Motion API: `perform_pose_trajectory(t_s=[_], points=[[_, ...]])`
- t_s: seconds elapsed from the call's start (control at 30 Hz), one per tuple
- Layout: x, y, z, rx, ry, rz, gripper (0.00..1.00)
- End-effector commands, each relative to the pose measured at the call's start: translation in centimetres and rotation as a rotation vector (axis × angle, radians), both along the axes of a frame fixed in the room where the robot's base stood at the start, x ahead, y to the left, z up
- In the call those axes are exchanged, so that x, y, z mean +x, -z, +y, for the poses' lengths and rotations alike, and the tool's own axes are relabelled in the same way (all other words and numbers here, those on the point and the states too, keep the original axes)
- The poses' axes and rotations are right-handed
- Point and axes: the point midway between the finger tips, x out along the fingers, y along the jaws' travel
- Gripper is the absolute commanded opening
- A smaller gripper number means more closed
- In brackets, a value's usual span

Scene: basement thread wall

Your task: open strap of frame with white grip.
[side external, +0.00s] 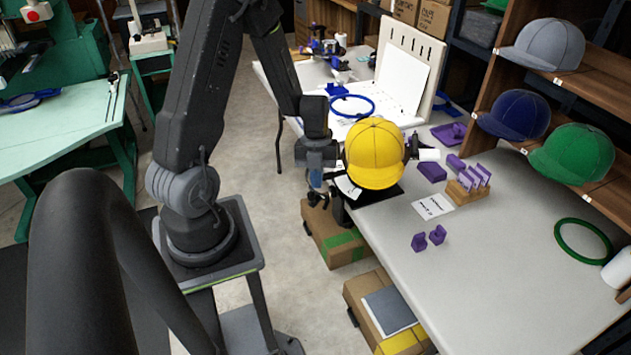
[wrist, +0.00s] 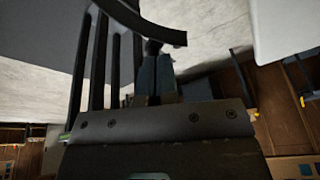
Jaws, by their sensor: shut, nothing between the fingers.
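A yellow cap (side external: 375,155) sits on a dark frame at the near-left edge of the long grey table. A white grip (side external: 429,155) sticks out on the right side of this frame. My gripper (side external: 316,184) points down just left of the cap, beyond the table edge. In the wrist view my gripper's fingers (wrist: 156,75) are together with nothing between them. A dark curved bar (wrist: 140,20) passes close above the fingertips; I cannot tell whether it is the strap or another part of the frame. The strap is not clearly distinguishable in the side view.
Purple parts and a wooden holder (side external: 467,190) stand right of the cap, near a paper card (side external: 433,206). A blue hoop (side external: 352,106) lies behind, and a green hoop (side external: 583,241) at right. Boxes (side external: 335,235) sit below the table edge. The table's front middle is clear.

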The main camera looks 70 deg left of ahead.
Motion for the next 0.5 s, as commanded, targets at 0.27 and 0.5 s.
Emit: perform_pose_trajectory(t_s=[0.27, 0.5], points=[[0.6, -2.3, -0.1, 0.003, 0.003, -0.005, 0.0], [1.5, -6.8, -0.6, 0.004, 0.003, -0.006, 0.0]])
